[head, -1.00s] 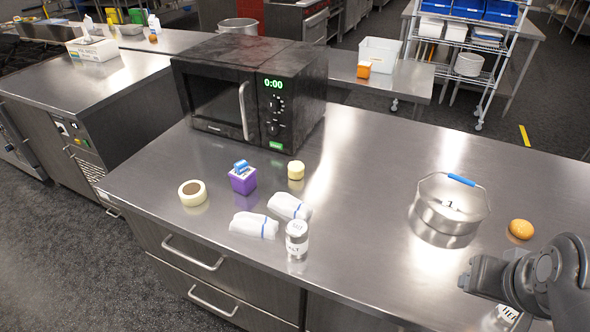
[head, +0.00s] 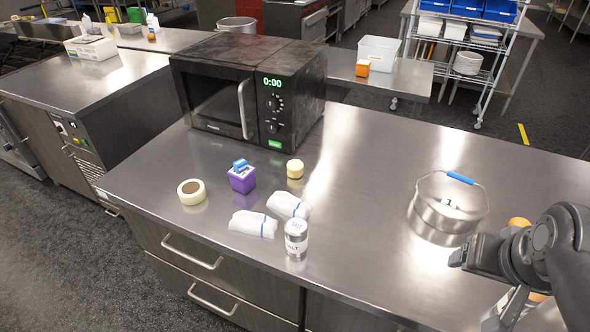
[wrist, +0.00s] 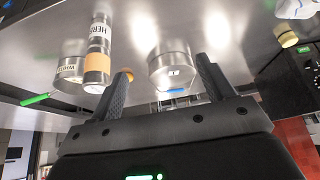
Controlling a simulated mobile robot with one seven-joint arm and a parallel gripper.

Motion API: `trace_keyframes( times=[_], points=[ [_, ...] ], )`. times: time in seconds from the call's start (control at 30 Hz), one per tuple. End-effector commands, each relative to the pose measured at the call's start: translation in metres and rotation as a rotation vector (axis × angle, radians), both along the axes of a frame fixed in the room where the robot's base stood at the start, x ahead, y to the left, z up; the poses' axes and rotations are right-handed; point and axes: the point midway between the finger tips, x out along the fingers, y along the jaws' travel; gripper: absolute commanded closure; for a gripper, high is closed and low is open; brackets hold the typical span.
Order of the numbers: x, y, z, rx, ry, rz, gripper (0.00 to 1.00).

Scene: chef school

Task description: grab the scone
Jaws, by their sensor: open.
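The scone (head: 518,222) is a small round golden-brown piece on the steel counter, right of the lidded pot. In the wrist view a small orange-brown patch (wrist: 129,74) beside the left fingertip appears to be the scone, mostly hidden by that finger. My gripper (wrist: 165,64) is open, its two dark fingers spread with nothing between them. It points across the counter towards the pot, with the scone off to its left.
A steel pot (head: 447,208) with a blue handle stands beside the scone. In the wrist view, a herb shaker (wrist: 97,55), another canister (wrist: 70,68) and a green-handled utensil (wrist: 36,99) are at left. A microwave (head: 250,90) stands at the back. The counter's middle is clear.

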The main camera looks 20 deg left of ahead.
Motion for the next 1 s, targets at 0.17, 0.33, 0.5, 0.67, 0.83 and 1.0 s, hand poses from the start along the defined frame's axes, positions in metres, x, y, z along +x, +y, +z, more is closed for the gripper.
trace_keyframes(
  times=[0.17, 0.33, 0.5, 0.67, 0.83, 1.0],
  points=[
    [0.054, 0.025, 0.020, 0.012, 0.021, 0.039, 0.25],
    [0.109, 0.060, 0.031, 0.020, 0.038, 0.072, 0.25],
    [0.162, 0.104, 0.032, 0.022, 0.054, 0.106, 0.25],
    [0.207, 0.155, 0.024, 0.020, 0.067, 0.138, 0.25],
    [0.249, 0.217, 0.006, 0.015, 0.078, 0.172, 0.25],
    [0.280, 0.286, -0.023, 0.006, 0.087, 0.207, 0.25]
  ],
)
